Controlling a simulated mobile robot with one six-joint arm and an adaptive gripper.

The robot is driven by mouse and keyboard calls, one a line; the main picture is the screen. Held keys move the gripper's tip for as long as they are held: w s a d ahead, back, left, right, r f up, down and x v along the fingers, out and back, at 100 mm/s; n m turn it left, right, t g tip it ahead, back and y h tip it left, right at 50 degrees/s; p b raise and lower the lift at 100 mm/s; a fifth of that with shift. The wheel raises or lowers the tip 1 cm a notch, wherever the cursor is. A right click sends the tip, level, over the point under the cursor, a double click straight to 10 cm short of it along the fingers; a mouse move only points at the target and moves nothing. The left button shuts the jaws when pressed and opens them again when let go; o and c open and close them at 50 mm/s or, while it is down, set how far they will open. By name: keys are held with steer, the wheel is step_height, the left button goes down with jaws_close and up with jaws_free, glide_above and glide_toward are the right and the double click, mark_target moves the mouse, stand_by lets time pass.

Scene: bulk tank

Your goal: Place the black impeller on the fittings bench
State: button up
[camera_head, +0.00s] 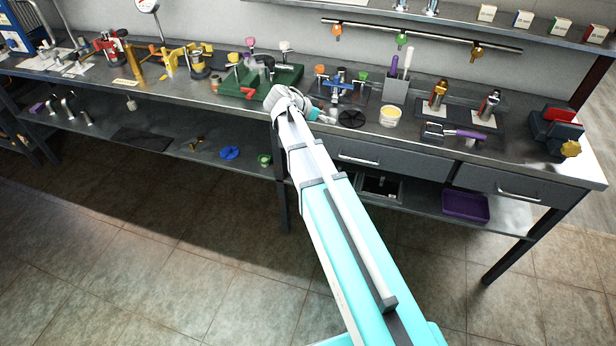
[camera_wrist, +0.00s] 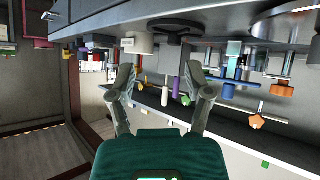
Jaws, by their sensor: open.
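A flat black disc with a slotted face, which looks like the black impeller (camera_head: 352,119), lies on the long grey bench top (camera_head: 404,148). In the wrist view, where the scene appears upside down, the impeller (camera_wrist: 172,24) is a dark round shape at the top, beyond my fingertips. My gripper (camera_head: 328,118) is just left of the impeller in the head view, low near the bench. Its two fingers (camera_wrist: 160,70) are spread with nothing between them. I cannot tell if a finger touches the impeller. No label shows which part is the fittings bench.
A white tub (camera_head: 390,116) stands right of the impeller, and a blue valve assembly (camera_head: 338,84) stands behind it. A grey holder (camera_head: 395,90) is also behind. A green tray (camera_head: 262,82) with fittings is to the left. A blue wheel (camera_head: 229,152) lies on the lower shelf.

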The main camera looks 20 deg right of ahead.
steer(key=s+a+f+n+y, duration=0.2)
steer(key=s+a+n+y, duration=0.1)
steer(key=s, duration=0.4)
steer(key=s+a+f+n+g+y, duration=0.1)
steer(key=s+a+f+n+y, duration=0.2)
steer(key=s+a+n+y, duration=0.1)
steer(key=s+a+f+n+g+y, duration=0.1)
steer(key=s+a+f+n+y, duration=0.1)
steer(key=s+a+n, duration=0.4)
steer(key=s+n+y, duration=0.1)
steer(key=s, duration=0.3)
steer(key=shift+s+f+y, duration=0.3)
steer(key=shift+f+y, duration=0.1)
step_height(320, 180, up, 6)
steer(key=p, duration=0.6)
